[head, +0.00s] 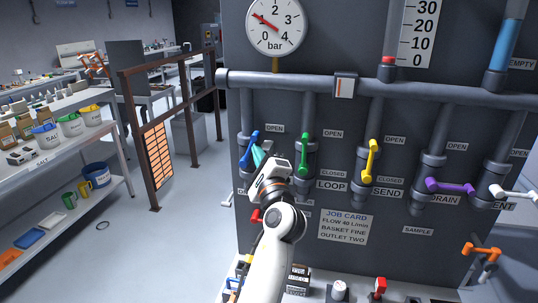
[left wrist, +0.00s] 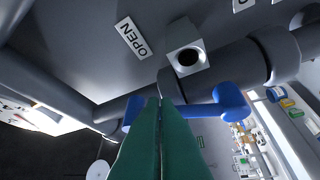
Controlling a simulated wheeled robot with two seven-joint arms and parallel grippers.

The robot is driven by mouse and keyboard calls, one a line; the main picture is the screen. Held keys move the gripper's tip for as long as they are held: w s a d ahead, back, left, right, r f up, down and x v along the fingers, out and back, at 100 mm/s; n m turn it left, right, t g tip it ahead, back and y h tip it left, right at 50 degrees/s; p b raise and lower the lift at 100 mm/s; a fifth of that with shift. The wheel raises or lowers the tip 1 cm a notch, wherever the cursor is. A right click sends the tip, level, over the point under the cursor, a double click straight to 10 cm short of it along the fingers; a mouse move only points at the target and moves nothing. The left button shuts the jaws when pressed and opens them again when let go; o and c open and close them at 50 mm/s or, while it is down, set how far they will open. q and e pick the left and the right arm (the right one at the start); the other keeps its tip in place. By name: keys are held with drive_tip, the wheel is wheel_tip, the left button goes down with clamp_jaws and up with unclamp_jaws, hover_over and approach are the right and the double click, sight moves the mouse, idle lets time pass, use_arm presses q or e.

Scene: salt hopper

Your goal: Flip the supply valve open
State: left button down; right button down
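A blue valve handle (head: 248,148) is on the leftmost pipe of the dark panel. It slants, with its upper end leaning right, below an OPEN label (head: 275,128). Its name label is hidden behind my left arm. My left gripper (head: 259,154) is just right of the blue handle, with its teal fingers pointing at it. In the left wrist view the fingers (left wrist: 161,103) are shut together and cross in front of the blue handle (left wrist: 205,109), which shows on both sides of them. I cannot tell whether they touch it. My right gripper is not in view.
To the right are a green LOOP handle (head: 304,155), a yellow SEND handle (head: 371,160), a purple handle (head: 450,187) and a white handle (head: 513,194). A horizontal pipe (head: 300,84) runs above. The pressure gauge (head: 275,25) needle is near 1. Small items lie below the panel.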

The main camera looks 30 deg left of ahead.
use_arm(q)
drive_tip(key=shift+s+a+r+p, duration=0.2)
drive_tip(key=shift+a+r+p, duration=0.35)
drive_tip(key=shift+a+r, duration=0.1)
drive_tip(key=shift+a, duration=0.15)
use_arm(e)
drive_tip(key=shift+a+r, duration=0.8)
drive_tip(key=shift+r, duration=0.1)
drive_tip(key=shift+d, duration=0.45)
use_arm(q)
drive_tip(key=shift+a+f, duration=0.1)
